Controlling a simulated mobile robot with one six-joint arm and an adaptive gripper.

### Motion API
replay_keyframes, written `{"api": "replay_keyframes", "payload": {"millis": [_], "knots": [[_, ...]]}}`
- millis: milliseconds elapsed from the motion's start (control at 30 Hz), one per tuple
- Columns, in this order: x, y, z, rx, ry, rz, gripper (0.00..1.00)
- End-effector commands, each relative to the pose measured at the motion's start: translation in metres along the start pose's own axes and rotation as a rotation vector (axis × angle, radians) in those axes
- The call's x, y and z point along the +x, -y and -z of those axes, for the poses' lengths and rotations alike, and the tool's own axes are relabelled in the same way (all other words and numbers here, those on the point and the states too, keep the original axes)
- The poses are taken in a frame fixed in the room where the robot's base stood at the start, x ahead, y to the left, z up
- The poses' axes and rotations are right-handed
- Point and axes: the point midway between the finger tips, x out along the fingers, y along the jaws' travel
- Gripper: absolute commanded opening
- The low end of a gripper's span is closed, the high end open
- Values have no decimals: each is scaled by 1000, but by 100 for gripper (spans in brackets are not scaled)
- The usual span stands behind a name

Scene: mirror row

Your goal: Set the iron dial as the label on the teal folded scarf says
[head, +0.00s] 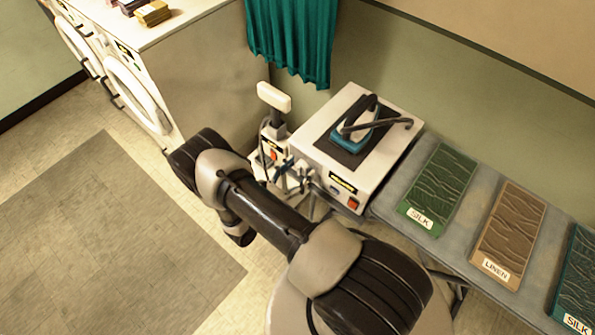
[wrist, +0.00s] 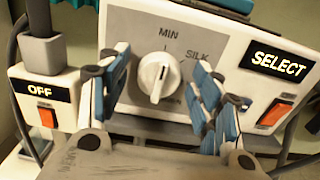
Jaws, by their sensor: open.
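The white iron dial (wrist: 158,78) is on the front of the iron station (head: 345,150). In the wrist view MIN is above it, SILK is at its upper right and a partly hidden word is below. The knob's ridge runs nearly upright; which end is the pointer is hard to tell. My gripper (wrist: 161,88) is open, its blue-padded fingers on either side of the dial, with gaps showing. The teal folded scarf (head: 579,275) lies at the right edge in the head view, partly cut off, its label (head: 577,324) reading SILK.
A green scarf (head: 440,185) labelled SILK and a brown one (head: 509,235) labelled LINEN lie on the grey board. A display reads SELECT (wrist: 278,64) above a red switch (wrist: 274,113). A neighbouring unit reads OFF (wrist: 39,90). White washers (head: 135,90) stand at left.

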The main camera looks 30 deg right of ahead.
Motion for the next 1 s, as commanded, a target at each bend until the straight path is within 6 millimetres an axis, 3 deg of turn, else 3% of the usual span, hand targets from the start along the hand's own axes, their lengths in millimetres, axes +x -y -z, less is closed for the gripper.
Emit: {"api": "replay_keyframes", "payload": {"millis": [100,700,1000], "knots": [[0,0,0,0,0,0,58],[0,0,0,0,0,1,18],[0,0,0,29,0,1,16]]}}
